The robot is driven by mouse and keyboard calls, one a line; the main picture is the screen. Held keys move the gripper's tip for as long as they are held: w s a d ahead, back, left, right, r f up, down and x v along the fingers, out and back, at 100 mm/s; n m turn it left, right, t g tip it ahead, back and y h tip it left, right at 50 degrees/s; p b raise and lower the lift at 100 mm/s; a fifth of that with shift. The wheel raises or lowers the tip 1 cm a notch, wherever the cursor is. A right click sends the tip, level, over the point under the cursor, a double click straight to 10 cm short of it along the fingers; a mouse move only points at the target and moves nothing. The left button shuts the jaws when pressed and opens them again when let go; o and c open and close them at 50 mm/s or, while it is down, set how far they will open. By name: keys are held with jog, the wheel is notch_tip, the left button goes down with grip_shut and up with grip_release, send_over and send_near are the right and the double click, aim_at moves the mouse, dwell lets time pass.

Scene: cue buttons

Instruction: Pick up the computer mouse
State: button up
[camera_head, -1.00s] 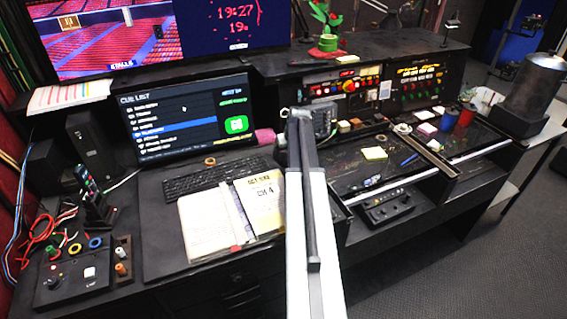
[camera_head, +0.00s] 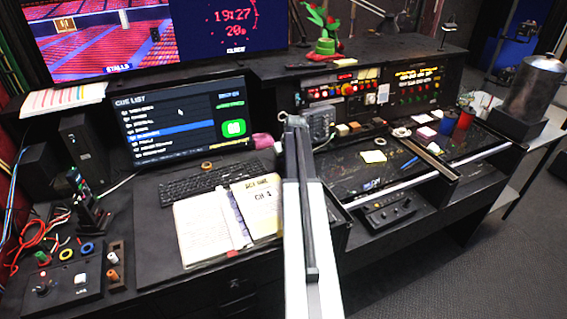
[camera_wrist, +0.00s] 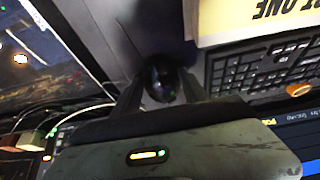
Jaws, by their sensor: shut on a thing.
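The computer mouse (camera_wrist: 160,78) is a dark, glossy, rounded shape in the wrist view, between the two fingers of my gripper (camera_wrist: 163,88). The fingers are shut on its sides. Whether it touches the desk or hangs above it I cannot tell. In the head view my arm reaches over the desk to the right of the open book, and the arm hides the mouse and the fingertips.
The keyboard (camera_head: 205,180) and open book (camera_head: 212,228) lie left of my arm. The cue list monitor (camera_head: 178,122) stands behind them. A panel with buttons (camera_head: 350,90) is at the back. A sticky note (camera_head: 373,156) lies on the right-hand desk.

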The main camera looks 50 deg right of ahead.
notch_tip(320, 180, up, 4)
jog(key=p, duration=0.4)
jog(key=shift+r, duration=0.15)
jog(key=s+a, duration=0.2)
jog(key=s, duration=0.2)
jog(key=s+a, duration=0.3)
jog(key=s, duration=0.2)
jog(key=s+a, duration=0.2)
jog(key=s, duration=0.3)
jog(key=shift+a+r, duration=0.25)
jog(key=shift+a, duration=0.15)
jog(key=shift+w+d+f+b, duration=0.75)
jog(key=shift+w+d, duration=0.55)
jog(key=shift+w, duration=1.05)
jog(key=shift+w+d+f+b, duration=0.7)
jog(key=shift+w+d, duration=0.6)
jog(key=shift+w, duration=1.05)
jog(key=shift+w+d+f+b, duration=0.75)
jog(key=shift+w+d, duration=0.55)
jog(key=shift+w, duration=1.05)
jog(key=shift+f, duration=0.1)
jog(key=shift+f, duration=0.2)
jog(key=shift+s, duration=0.15)
jog(key=shift+s+a, duration=0.35)
jog(key=shift+s, duration=0.4)
